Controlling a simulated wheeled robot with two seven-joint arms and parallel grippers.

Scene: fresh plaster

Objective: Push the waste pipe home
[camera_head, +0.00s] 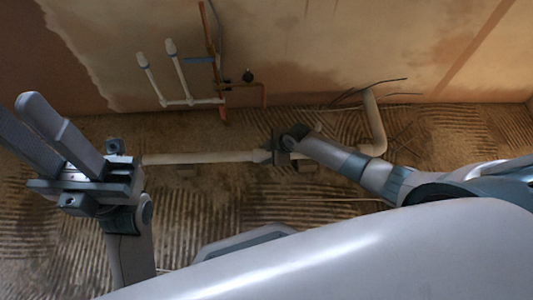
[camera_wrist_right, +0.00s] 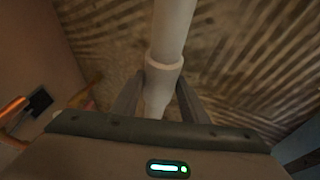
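The waste pipe (camera_head: 205,157) is a pale straight tube lying level along the floor near the wall. In the right wrist view the pale pipe (camera_wrist_right: 173,25) runs down to a wider collar (camera_wrist_right: 165,76) and narrows below it. My right gripper (camera_head: 279,150) is at the right end of the straight pipe. In the wrist view the fingers of my right gripper (camera_wrist_right: 160,88) press close on both sides at the collar, with no clear gap at the tips. My left gripper (camera_head: 40,125) is raised at the left, its fingers apart and empty.
A pale bent pipe (camera_head: 377,128) rises against the wall to the right of my right gripper. Two white capped pipes (camera_head: 180,78) and copper pipes (camera_head: 213,40) stand at the wall. Thin dark wires (camera_head: 380,83) stick out nearby. The ridged floor (camera_head: 230,200) in front is mostly clear.

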